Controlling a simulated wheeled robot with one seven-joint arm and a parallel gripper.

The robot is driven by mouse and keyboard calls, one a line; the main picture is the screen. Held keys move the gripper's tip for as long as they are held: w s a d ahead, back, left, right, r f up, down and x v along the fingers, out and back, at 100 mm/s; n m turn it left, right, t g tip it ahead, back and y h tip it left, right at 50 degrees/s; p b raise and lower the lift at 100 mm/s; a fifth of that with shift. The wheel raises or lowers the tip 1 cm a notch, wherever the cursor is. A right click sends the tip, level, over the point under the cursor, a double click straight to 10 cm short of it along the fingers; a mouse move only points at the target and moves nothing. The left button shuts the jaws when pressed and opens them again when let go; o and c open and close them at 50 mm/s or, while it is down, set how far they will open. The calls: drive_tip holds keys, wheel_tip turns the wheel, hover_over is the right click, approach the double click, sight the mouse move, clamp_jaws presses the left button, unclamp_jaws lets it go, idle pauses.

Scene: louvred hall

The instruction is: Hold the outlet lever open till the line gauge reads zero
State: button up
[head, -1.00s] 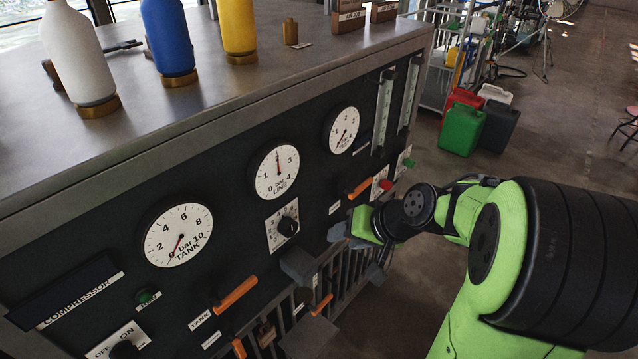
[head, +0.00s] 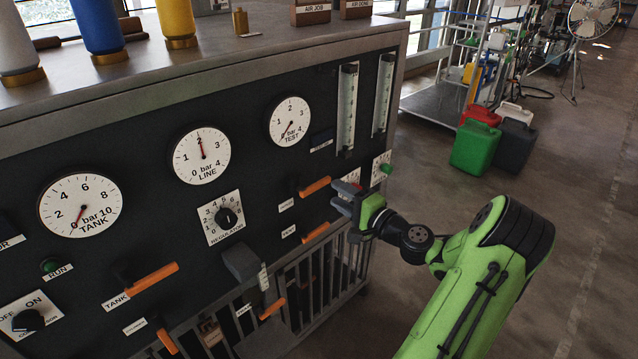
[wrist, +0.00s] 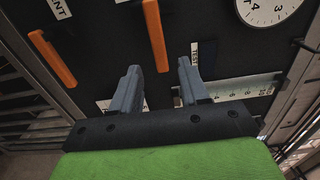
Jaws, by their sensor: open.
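My gripper (head: 345,199) is open at the right end of the dark panel, just right of an upper orange lever (head: 315,187). In the wrist view this lever (wrist: 154,36) ends in line with the gap between my open fingertips (wrist: 160,77), with nothing held. Its label is too small to read, so I cannot confirm it is the outlet lever. A lower orange lever (head: 315,233) also shows in the wrist view (wrist: 52,58), by a label ending "ENT". The line gauge (head: 202,155) reads about 2 bar.
The tank gauge (head: 80,205) and test gauge (head: 290,122) point near zero. A regulator knob (head: 226,217) and tank lever (head: 150,280) sit left. A green button (head: 387,169) is close to my gripper. Jerrycans (head: 475,146) stand on the floor behind; the floor at right is open.

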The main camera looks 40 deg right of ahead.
sight(323, 185)
drive_tip(key=shift+w+a+p, duration=0.1)
drive_tip(key=shift+w+p, duration=0.55)
drive_tip(key=shift+w, duration=2.65)
clamp_jaws()
